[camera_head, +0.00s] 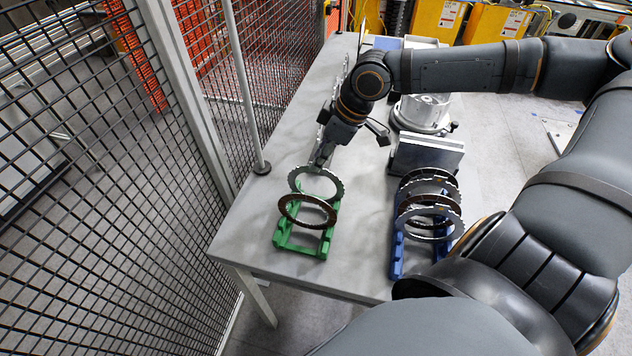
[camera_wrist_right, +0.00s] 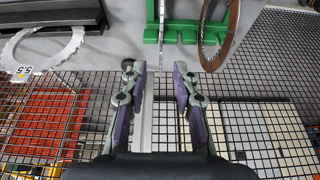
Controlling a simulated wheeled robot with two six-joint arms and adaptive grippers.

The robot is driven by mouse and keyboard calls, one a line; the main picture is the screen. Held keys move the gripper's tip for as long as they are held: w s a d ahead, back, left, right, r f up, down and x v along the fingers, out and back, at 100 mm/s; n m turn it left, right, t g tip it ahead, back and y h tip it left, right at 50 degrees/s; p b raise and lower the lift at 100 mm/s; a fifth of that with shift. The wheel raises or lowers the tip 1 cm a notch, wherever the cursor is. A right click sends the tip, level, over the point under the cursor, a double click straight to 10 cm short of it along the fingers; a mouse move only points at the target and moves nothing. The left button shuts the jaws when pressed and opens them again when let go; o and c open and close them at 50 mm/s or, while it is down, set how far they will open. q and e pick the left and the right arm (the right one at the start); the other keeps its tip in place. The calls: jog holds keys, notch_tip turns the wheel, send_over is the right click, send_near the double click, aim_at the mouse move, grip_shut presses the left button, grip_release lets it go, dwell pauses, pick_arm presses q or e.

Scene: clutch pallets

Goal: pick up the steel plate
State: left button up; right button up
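A toothed steel plate (camera_head: 337,188) stands upright at the far end of a green rack (camera_head: 283,240), just behind a brown plate (camera_head: 308,222). My right gripper (camera_head: 322,157) is pointed down at the top edge of the steel plate. In the right wrist view its two fingers (camera_wrist_right: 161,84) are apart with nothing between the tips. The steel plate (camera_wrist_right: 162,22) shows there edge-on as a thin strip, just beyond the tips and lined up with the gap. The brown plate (camera_wrist_right: 231,30) is to its right. My left gripper is not in view.
A blue rack (camera_head: 397,262) to the right holds several steel and brown plates. Behind it are a grey block (camera_head: 428,155) and a round metal housing (camera_head: 424,112). A wire fence (camera_head: 90,200) runs along the left. The table's (camera_head: 235,245) front left corner is clear.

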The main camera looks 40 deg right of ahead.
jog(key=shift+x, duration=1.15)
jog(key=shift+w+a+f, duration=0.15)
jog(key=shift+f, duration=0.35)
grip_shut()
